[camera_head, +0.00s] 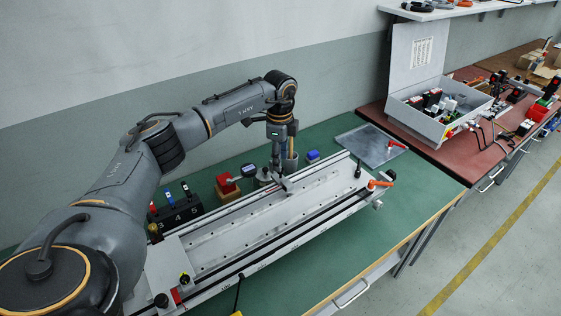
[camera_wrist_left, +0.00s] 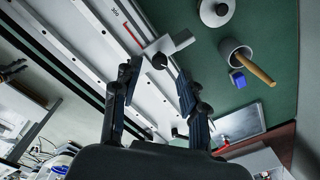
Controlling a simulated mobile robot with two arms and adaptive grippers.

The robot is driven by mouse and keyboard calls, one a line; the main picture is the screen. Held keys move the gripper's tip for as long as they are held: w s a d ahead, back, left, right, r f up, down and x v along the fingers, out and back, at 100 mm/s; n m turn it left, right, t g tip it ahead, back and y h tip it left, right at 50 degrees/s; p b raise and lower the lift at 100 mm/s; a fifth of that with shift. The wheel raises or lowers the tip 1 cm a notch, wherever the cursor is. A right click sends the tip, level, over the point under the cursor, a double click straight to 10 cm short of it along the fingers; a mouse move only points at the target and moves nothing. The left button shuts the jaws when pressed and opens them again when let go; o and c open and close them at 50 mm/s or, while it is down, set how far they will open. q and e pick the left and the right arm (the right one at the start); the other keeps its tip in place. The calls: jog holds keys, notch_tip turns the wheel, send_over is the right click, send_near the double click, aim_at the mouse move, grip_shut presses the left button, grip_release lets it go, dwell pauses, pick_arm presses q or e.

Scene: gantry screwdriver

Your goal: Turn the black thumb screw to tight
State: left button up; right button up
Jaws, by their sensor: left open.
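A black thumb screw (camera_wrist_left: 159,61) sits on a small silver block (camera_wrist_left: 178,42) on the white rail in the left wrist view. In the head view the block (camera_head: 284,185) shows on the rail, and the screw cannot be made out behind my gripper. My left gripper (camera_head: 278,163) points down over the rail near the block. In the left wrist view its two black fingers (camera_wrist_left: 158,76) are spread, with the screw in the gap between the tips. I cannot tell whether either finger touches it. My right gripper is in neither view.
The long white rail fixture (camera_head: 320,192) lies on the green table (camera_head: 330,248). A metal plate (camera_head: 368,146) lies at the right. The front table area is clear.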

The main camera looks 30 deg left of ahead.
aim_at(281, 173)
pick_arm(q)
jog(key=shift+f, duration=1.5)
jog(key=shift+c, duration=0.3)
grip_shut()
